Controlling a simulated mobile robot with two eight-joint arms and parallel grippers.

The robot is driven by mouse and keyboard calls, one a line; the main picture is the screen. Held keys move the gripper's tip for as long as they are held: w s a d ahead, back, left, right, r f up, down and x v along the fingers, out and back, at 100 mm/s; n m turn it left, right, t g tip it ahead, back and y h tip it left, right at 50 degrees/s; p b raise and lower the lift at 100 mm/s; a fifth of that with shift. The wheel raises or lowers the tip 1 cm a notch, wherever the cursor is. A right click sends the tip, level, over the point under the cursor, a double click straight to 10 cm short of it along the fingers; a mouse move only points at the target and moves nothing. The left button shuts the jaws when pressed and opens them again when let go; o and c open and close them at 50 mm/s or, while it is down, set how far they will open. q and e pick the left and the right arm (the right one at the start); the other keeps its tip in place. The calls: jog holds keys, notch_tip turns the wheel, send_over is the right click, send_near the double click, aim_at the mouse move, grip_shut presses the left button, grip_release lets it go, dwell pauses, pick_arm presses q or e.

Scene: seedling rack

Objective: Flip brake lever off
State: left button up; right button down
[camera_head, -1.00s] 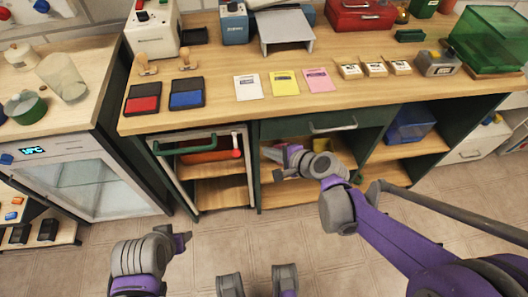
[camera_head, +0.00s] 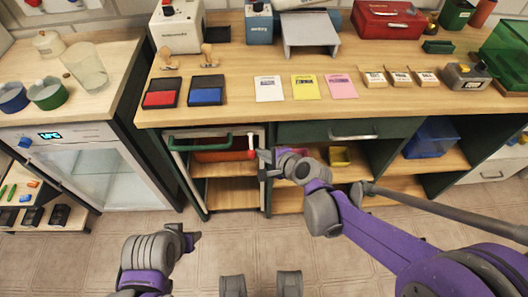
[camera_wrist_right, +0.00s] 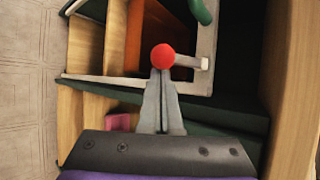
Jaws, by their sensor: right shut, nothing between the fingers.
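The brake lever (camera_head: 251,142) is a short pale rod with a red ball knob (camera_head: 250,155), at the right front post of a small wheeled-looking rack (camera_head: 186,180) under the bench. In the right wrist view the red ball (camera_wrist_right: 163,56) is at the fingertips and the pale rod (camera_wrist_right: 190,62) runs right from it to the frame. My right gripper (camera_head: 264,164) is just right of the knob; its fingers (camera_wrist_right: 162,85) are shut and empty. The tips look close to or touching the ball; I cannot tell which. My left gripper (camera_head: 190,240) hangs low, away from the rack.
The rack has a green handle (camera_head: 200,145) along its top. The wooden bench top (camera_head: 230,112) overhangs it. A green drawer (camera_head: 330,131) with a metal handle is to the right. A glass-door cabinet (camera_head: 95,165) stands left. The floor in front is clear.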

aim_at(252, 150)
jog(key=shift+s+r+g+p, duration=0.1)
jog(key=shift+r+g+p, duration=0.1)
jog(key=shift+g+p, duration=0.15)
jog(key=shift+s+r+m+g+p, duration=0.15)
jog(key=shift+r+m+g+p, duration=0.35)
jog(key=shift+g+p, duration=0.35)
jog(key=shift+r+g+h+p, duration=0.3)
jog(key=shift+r+g+p, duration=0.2)
jog(key=shift+g+p, duration=0.25)
jog(key=shift+r+m+g, duration=0.25)
jog(key=shift+m+g, duration=0.05)
jog(key=shift+g, duration=0.25)
jog(key=shift+r+m+g+p, duration=0.3)
jog(key=shift+r+g+p, duration=0.2)
jog(key=shift+g, duration=0.4)
dwell(1.5)
jog(key=shift+r, duration=0.35)
dwell(1.7)
jog(key=shift+r+p, duration=0.7)
